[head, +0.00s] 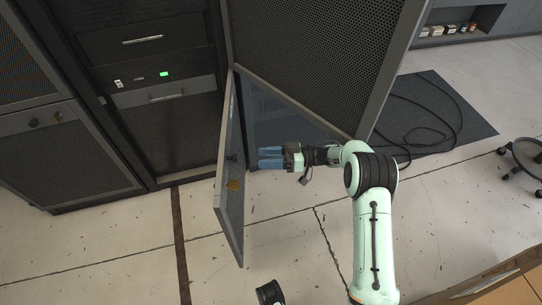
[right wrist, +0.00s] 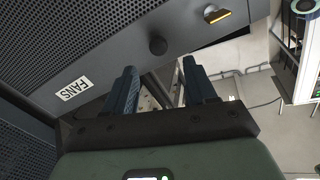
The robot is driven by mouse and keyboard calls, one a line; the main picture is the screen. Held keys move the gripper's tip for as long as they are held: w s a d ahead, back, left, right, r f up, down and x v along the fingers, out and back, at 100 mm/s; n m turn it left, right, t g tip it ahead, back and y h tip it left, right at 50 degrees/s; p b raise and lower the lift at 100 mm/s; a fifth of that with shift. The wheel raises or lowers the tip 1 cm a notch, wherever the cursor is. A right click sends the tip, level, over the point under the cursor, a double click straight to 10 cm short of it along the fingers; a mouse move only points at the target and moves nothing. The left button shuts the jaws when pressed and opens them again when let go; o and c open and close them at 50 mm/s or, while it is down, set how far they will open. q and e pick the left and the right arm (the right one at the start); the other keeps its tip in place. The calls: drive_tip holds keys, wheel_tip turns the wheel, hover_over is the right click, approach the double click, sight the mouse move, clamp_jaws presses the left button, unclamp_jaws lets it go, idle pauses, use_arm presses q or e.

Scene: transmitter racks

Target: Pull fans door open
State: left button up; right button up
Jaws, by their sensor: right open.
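The fans door (head: 229,215) is a narrow grey panel standing swung out from the dark cabinet in the head view. A yellow latch (head: 232,185) and a dark knob (head: 231,157) show on it. My right gripper (head: 262,157), with blue fingers, is open and empty just right of the door, pointing left. In the right wrist view the door's FANS label (right wrist: 74,89), knob (right wrist: 158,46) and yellow latch (right wrist: 217,15) lie beyond the open fingers (right wrist: 158,72). I cannot tell whether a finger touches the door. My left gripper is not in view.
A perforated upper panel (head: 315,55) stands above the opening. A black rack (head: 155,90) with a green light is to the left. A dark mat (head: 450,115) with loose cables lies at right, and a wheeled chair base (head: 525,160) beyond. Floor in front is mostly clear.

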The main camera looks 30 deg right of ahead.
drive_tip(key=shift+d, duration=0.35)
drive_tip(key=shift+c, duration=0.3)
